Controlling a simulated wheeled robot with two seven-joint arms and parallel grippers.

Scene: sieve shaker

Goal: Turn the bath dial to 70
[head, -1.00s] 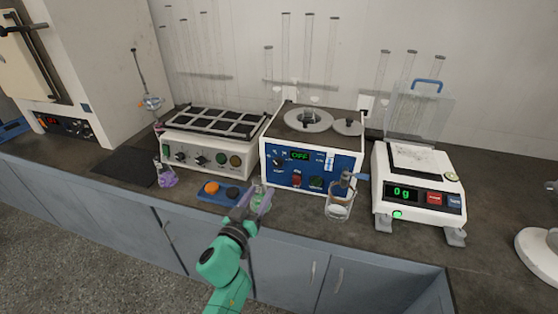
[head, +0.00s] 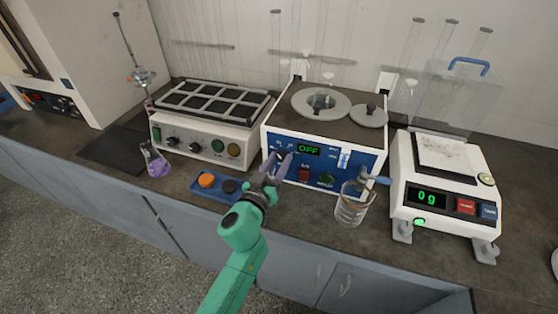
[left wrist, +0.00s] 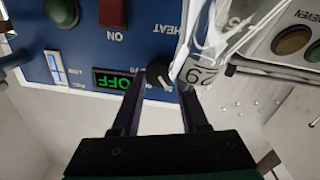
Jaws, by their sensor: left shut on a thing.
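The bath (head: 325,150) is the white box with the blue front panel, in the middle of the head view. Its display (head: 308,149) reads OFF. The black bath dial (left wrist: 159,73) has a white pointer line and lies between the fingertips in the left wrist view, which shows the panel upside down. Small printed numbers beside the dial are too blurred to read surely. My left gripper (head: 277,160) is shut on the dial, and its fingers largely cover it in the head view. My right gripper is not in view.
A clear flask (left wrist: 208,45) marked 29 is very close to one finger. A glass beaker (head: 351,208) stands before the bath, and a balance (head: 440,190) is at its right. A blue tray (head: 215,194) and a purple-liquid flask (head: 156,163) are on the left.

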